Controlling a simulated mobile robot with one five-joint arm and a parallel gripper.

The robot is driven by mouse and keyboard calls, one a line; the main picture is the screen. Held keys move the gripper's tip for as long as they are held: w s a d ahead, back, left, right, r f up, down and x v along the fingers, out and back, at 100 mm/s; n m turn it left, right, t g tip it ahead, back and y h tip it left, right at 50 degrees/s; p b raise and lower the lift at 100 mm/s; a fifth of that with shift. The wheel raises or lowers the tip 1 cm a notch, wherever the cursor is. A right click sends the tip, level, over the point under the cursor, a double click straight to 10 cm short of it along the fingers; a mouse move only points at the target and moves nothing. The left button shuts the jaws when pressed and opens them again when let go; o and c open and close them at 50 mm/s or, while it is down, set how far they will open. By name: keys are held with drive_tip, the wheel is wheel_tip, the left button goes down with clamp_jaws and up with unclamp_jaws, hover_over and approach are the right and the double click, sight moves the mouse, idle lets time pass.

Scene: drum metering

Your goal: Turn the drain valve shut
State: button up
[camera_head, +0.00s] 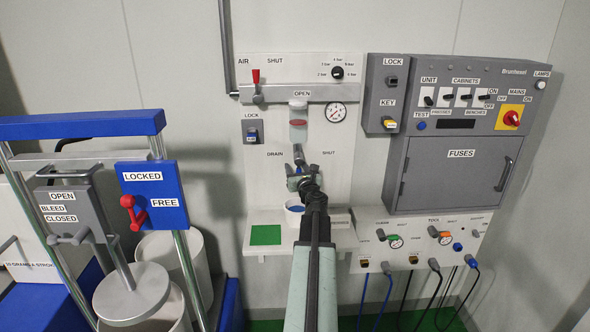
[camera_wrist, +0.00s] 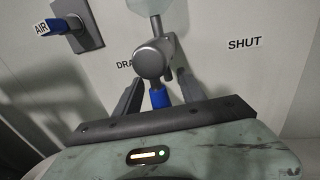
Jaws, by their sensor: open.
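The drain valve is a grey round body (camera_wrist: 153,60) with a short blue handle (camera_wrist: 160,97) pointing down. In the head view its grey body (camera_head: 299,155) hangs under the filter bowl, between the DRAIN and SHUT labels; its handle is mostly hidden there by my gripper (camera_head: 302,178). In the wrist view my gripper (camera_wrist: 158,85) is open, with one dark finger on each side of the blue handle. I cannot tell whether either finger touches the handle. The SHUT label (camera_wrist: 245,43) is to the right of the valve.
The blue AIR lock key (camera_head: 252,134) sticks out at left. A pressure gauge (camera_head: 335,113) is above right. The panel right of the valve is bare.

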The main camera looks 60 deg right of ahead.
drive_tip(key=shift+c, duration=0.3)
clamp_jaws()
drive_tip(key=shift+s, duration=0.1)
idle(1.0)
